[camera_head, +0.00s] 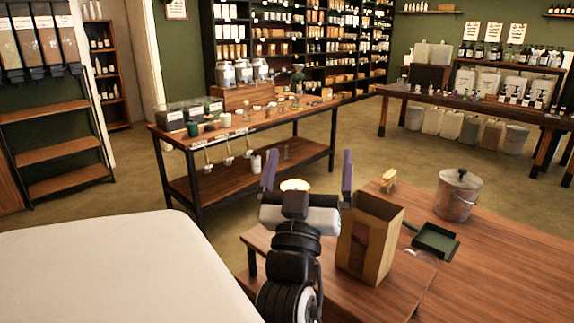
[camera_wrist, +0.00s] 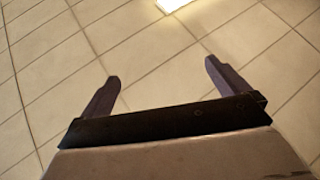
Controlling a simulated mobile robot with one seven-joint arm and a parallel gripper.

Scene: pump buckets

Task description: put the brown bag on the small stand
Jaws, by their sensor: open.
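The brown bag (camera_head: 384,225) is an open-topped paper bag standing upright just right of my wrist in the head view. A low wooden surface (camera_head: 398,295) with a dark leg lies under and around it; I cannot tell whether this is the small stand. My gripper (camera_head: 308,172) is raised, left of and above the bag, with its two purple fingers spread and nothing between them. The bag is not in the wrist view.
A metal bucket (camera_head: 458,195) with a lid, a dark green dustpan (camera_head: 436,241) and a small brush (camera_head: 388,179) are on the wooden table at right. A long display table (camera_head: 250,122) stands behind my gripper. A pale surface (camera_head: 110,270) fills the lower left.

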